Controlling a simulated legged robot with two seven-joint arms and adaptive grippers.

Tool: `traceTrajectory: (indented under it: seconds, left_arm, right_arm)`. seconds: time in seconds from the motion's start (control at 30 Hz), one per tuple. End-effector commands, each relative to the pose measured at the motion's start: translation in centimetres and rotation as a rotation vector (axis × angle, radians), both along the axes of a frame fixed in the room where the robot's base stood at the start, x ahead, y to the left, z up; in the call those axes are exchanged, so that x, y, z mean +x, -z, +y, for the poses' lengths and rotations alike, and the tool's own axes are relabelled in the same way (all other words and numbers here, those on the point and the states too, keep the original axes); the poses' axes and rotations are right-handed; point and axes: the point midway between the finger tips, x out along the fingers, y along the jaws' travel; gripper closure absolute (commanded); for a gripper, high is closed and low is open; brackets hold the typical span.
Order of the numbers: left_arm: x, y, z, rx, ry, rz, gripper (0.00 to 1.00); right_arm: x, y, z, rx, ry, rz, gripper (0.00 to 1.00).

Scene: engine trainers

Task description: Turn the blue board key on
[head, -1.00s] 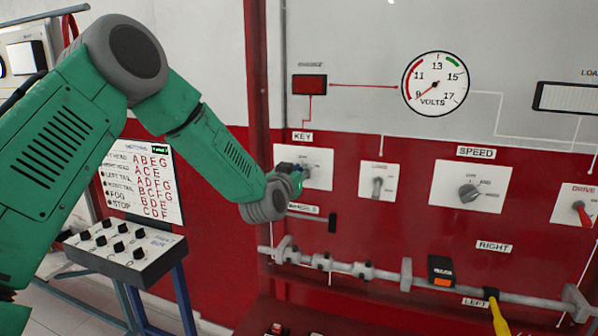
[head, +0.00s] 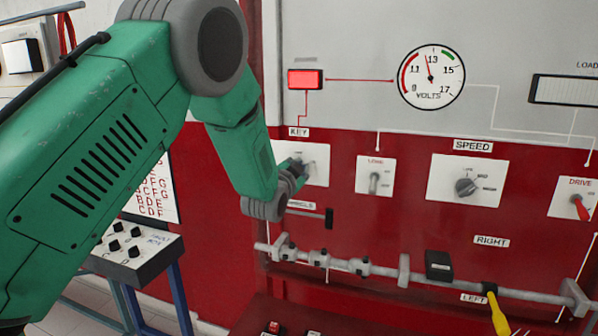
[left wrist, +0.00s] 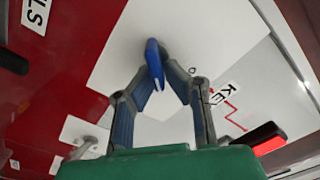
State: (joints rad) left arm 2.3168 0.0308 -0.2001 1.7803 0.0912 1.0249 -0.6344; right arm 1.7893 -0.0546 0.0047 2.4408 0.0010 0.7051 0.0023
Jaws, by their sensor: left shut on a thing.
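The blue key (left wrist: 154,62) stands out from a white plate in the left wrist view. My left gripper (left wrist: 155,74) is shut on it, with one finger on each side. In the head view my left gripper (head: 297,170) is at the white KEY plate (head: 318,165) and mostly hides the key. The red lamp (head: 305,79) above the plate is lit bright red. The VOLTS gauge (head: 431,77) needle points between 11 and 13, close to 13. My right gripper is not in view.
Right of the key are a toggle-switch plate (head: 375,176), the SPEED dial (head: 466,187) and the red DRIVE lever (head: 579,206). A grey rail (head: 385,272) runs below, with a yellow-handled lever (head: 497,314). A switch box (head: 134,252) stands at the lower left.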

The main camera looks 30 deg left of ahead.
Motion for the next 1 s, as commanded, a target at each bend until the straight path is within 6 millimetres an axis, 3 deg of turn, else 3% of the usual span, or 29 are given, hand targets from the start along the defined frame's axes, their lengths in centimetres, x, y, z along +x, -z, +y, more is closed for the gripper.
traceTrajectory:
  seconds: [0.03, 0.4, 1.0]
  left_arm:
    - [-0.1, 0.7, -0.2, 0.041, 0.002, 0.021, 1.00]
    - [-0.1, 1.1, -0.4, 0.263, 0.002, 0.077, 1.00]
    - [-0.1, 1.2, -0.4, 0.337, 0.002, 0.099, 1.00]
  right_arm:
    - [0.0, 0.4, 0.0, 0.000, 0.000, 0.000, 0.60]
    - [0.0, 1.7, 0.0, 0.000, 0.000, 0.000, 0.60]
    - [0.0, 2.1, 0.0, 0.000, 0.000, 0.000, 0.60]
